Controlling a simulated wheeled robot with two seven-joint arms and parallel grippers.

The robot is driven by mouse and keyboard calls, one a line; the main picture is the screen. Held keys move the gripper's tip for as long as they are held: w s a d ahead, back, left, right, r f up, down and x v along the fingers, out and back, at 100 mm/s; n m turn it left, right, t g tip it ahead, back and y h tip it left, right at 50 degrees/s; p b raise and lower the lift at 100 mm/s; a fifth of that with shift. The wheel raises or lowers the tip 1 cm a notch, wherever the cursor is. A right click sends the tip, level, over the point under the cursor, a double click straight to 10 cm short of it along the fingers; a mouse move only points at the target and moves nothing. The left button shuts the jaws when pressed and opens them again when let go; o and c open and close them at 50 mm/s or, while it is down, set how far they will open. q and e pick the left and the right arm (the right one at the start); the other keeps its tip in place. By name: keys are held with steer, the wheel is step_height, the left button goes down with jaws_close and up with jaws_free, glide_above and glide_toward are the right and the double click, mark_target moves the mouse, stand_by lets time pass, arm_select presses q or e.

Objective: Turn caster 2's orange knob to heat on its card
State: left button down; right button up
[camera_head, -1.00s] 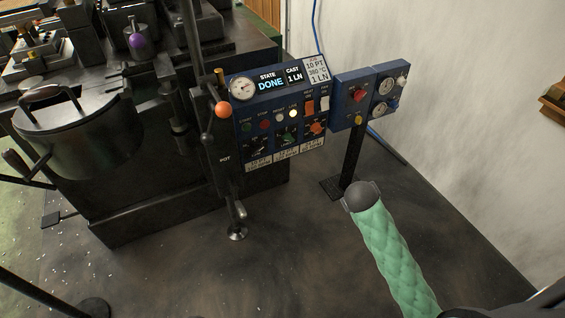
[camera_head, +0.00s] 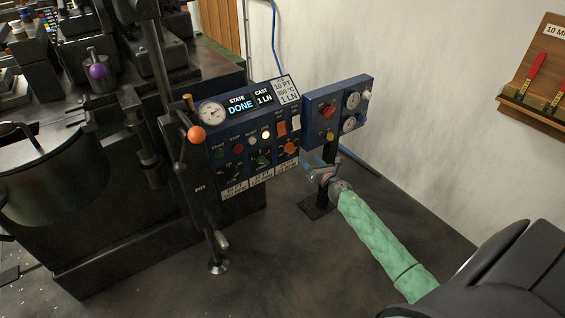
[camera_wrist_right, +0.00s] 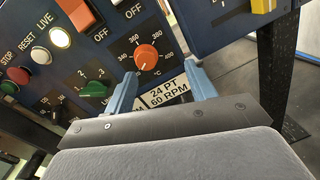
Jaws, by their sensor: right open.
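The caster's blue control panel (camera_head: 222,160) carries the orange knob (camera_head: 290,147) at its right. In the right wrist view, the orange knob (camera_wrist_right: 146,56) sits on a dial marked 340 to 400 °C; I cannot surely read its pointer. The card (camera_head: 287,91) on top of the panel shows 10 PT, a temperature with an unclear middle digit, and 1 LN. My right gripper (camera_head: 312,168) is open in front of the panel's right end, near the knob; its fingers (camera_wrist_right: 161,84) are apart and empty, below the knob and not around it. My left gripper is out of view.
A green knob (camera_wrist_right: 94,89) and an orange switch (camera_wrist_right: 76,13) are beside the dial. A blue gauge box (camera_head: 338,108) on a black post stands right of the panel. A lever with an orange ball (camera_head: 197,133) stands at the left. Floor in front is clear.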

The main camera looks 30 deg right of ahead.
mark_target(293, 150)
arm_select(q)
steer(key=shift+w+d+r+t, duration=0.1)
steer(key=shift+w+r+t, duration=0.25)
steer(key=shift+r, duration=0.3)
arm_select(e)
steer(key=shift+w+a+n+y, duration=0.3)
steer(key=shift+w+a+n, duration=0.25)
steer(key=shift+w, duration=0.7)
steer(key=shift+w+a+n+y, duration=0.3)
steer(key=shift+w+n, duration=0.4)
steer(key=shift+w, duration=0.6)
steer(key=shift+w+a+n+y, duration=0.3)
steer(key=shift+w+a+n, duration=0.25)
steer(key=shift+w, duration=0.7)
steer(key=shift+d, duration=0.1)
steer(key=c, duration=1)
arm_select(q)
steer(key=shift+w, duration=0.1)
